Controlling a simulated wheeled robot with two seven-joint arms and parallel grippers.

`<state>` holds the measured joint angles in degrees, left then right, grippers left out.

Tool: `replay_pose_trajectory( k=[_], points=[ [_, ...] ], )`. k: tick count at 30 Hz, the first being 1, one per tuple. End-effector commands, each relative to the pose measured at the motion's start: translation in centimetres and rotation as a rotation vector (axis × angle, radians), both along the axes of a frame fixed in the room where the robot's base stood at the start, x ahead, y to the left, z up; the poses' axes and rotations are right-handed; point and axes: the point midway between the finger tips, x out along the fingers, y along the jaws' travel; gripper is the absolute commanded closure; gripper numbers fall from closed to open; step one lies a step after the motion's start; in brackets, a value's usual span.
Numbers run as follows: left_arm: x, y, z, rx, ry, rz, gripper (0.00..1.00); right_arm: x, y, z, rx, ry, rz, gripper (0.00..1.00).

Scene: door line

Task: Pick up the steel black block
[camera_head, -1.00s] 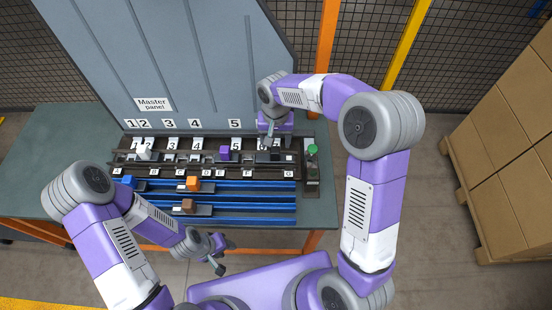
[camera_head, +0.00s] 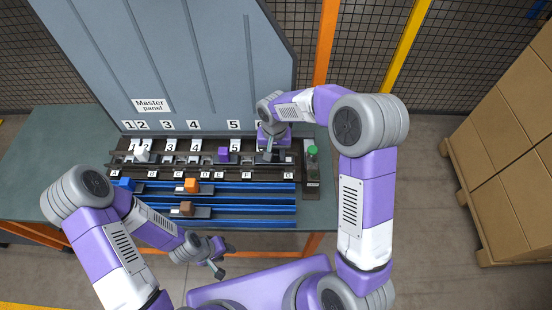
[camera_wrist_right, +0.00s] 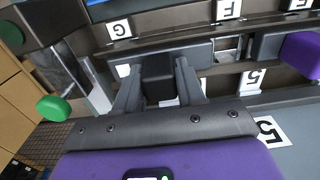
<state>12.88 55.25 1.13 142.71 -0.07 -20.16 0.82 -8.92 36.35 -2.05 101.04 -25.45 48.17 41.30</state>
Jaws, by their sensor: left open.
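The black block (camera_wrist_right: 158,72) sits on a grey carriage in the rail fixture, in the right wrist view. My right gripper (camera_wrist_right: 160,80) is down around it, with one finger on each side. The fingers are very close to its sides; I cannot tell whether they press on it. In the head view my right gripper (camera_head: 270,153) is at the right end of the fixture, and it mostly hides the block. My left gripper (camera_head: 222,260) is open and empty, in front of the bench and away from the fixture.
A purple block (camera_head: 223,154), a white block (camera_head: 142,153), a blue block (camera_head: 126,183), an orange block (camera_head: 191,185) and a brown block (camera_head: 186,208) stand on the rails. A green button (camera_head: 312,150) is right of my right gripper. The master panel (camera_head: 180,70) rises behind.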

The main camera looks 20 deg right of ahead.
Motion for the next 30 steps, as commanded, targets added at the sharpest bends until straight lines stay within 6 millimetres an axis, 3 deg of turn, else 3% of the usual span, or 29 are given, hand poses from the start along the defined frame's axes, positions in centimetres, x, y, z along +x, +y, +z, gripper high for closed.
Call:
replay_pose_trajectory(
  k=[1, 5, 14, 30],
  points=[
    [0.0, 0.0, 0.0, 0.0, 0.0, 0.0, 0.57, 0.0, 0.0, 0.0, 0.0, 0.0, 0.0, 0.81],
    [0.0, 0.0, 0.0, 0.0, 0.0, 0.0, 0.57, 0.0, 0.0, 0.0, 0.0, 0.0, 0.0, 1.0],
    [0.0, 0.0, 0.1, 0.0, 0.0, 0.0, 0.57, 0.1, 0.0, 0.3, 0.0, -0.003, 0.0, 1.0],
    [0.0, 0.0, 1.8, 0.0, 0.0, 0.0, 0.57, 0.1, 0.0, 9.3, 0.001, -0.004, 0.0, 1.0]
  ],
)
